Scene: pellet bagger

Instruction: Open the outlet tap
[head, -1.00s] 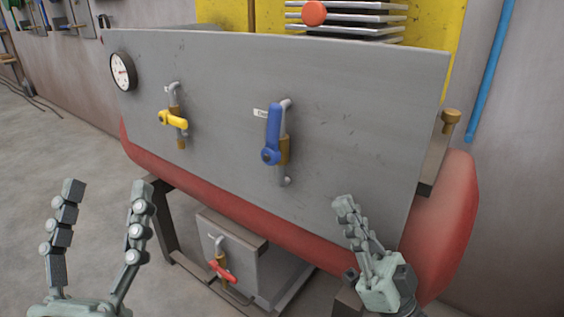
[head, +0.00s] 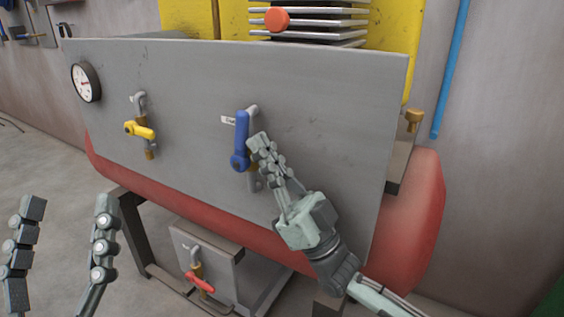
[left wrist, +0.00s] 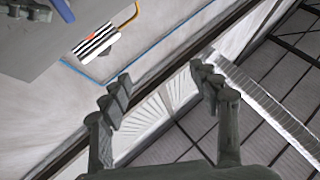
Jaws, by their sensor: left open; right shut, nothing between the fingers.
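The grey panel (head: 200,80) carries a tap with a blue lever (head: 241,140) standing nearly upright along its pipe, with a small label beside it too small to read. To its left is a tap with a yellow lever (head: 140,130) lying crosswise to its pipe. Lower down, a red-lever tap (head: 200,283) sits on a small grey box. My right gripper (head: 258,144) is shut and empty, its fingertips just right of the blue lever; contact cannot be told. My left gripper (head: 68,206) is open and empty at lower left, away from the taps. It also shows in the left wrist view (left wrist: 160,80).
A round gauge (head: 86,82) sits at the panel's left end. A red rounded tank (head: 415,215) lies behind and below the panel. A brass fitting (head: 413,120) stands at the right. An orange knob (head: 277,19) is above. Free floor lies at the left.

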